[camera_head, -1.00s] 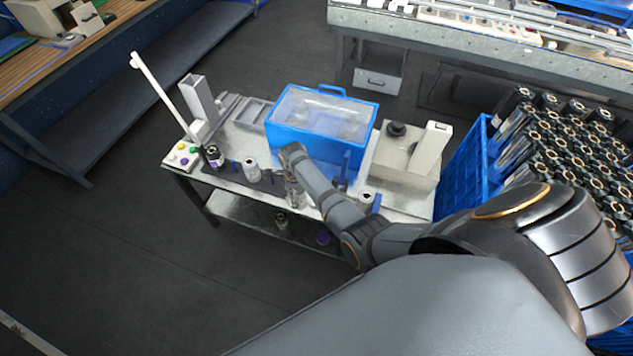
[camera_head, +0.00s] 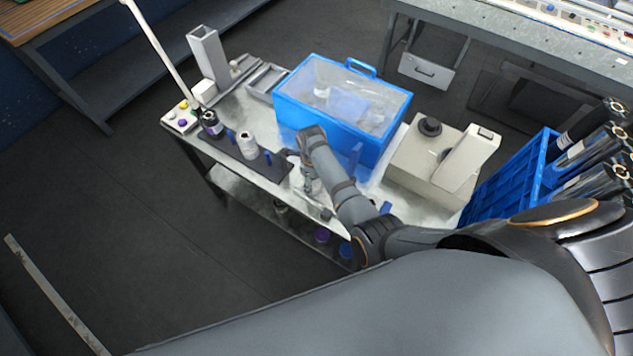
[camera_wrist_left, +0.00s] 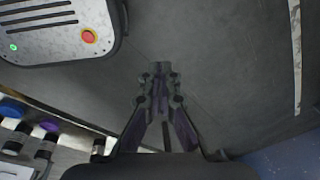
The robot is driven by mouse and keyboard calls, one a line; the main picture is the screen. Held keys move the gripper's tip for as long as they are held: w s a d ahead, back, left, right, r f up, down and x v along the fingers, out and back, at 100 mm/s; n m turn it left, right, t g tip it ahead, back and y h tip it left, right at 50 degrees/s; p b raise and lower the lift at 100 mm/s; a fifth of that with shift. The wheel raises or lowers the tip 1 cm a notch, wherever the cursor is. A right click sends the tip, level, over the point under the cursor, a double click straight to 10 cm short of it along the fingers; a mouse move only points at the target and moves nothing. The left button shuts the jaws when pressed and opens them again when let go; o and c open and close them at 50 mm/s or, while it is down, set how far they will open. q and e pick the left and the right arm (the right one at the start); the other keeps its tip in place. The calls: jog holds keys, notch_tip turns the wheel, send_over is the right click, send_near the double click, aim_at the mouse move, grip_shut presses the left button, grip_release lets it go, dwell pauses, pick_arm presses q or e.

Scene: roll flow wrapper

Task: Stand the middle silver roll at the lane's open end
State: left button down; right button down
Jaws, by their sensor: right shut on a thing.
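My right gripper (camera_head: 310,184) reaches down over the front of the table, at the right end of the dark lane mat (camera_head: 271,168). It is shut on a silver roll, mostly hidden by the fingers and wrist. A whitish silver roll (camera_head: 248,145) stands upright on the mat, left of the gripper and apart from it. A dark roll with a purple mark (camera_head: 210,124) stands at the mat's left end. My left gripper (camera_wrist_left: 160,72) shows in the left wrist view with its fingertips together over the floor, nothing visible between them.
A blue bin with a clear top (camera_head: 335,115) stands just behind the gripper. A beige machine (camera_head: 428,160) is to the right, and a button box (camera_head: 180,117) and pale post are at the left. A blue crate (camera_head: 510,178) of dark rolls stands beyond the table.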

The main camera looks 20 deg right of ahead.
jog(key=shift+w+d+f, duration=0.2)
jog(key=shift+d+f, duration=0.1)
jog(key=shift+d, duration=0.05)
jog(key=shift+a, duration=0.25)
jog(key=c, duration=0.9)
grip_release()
jog(key=shift+s+a, duration=0.1)
jog(key=o, duration=0.3)
pick_arm(q)
jog(key=shift+d+f, duration=0.3)
jog(key=shift+d, duration=0.35)
pick_arm(e)
jog(key=shift+o, duration=0.9)
jog(key=shift+f, duration=0.1)
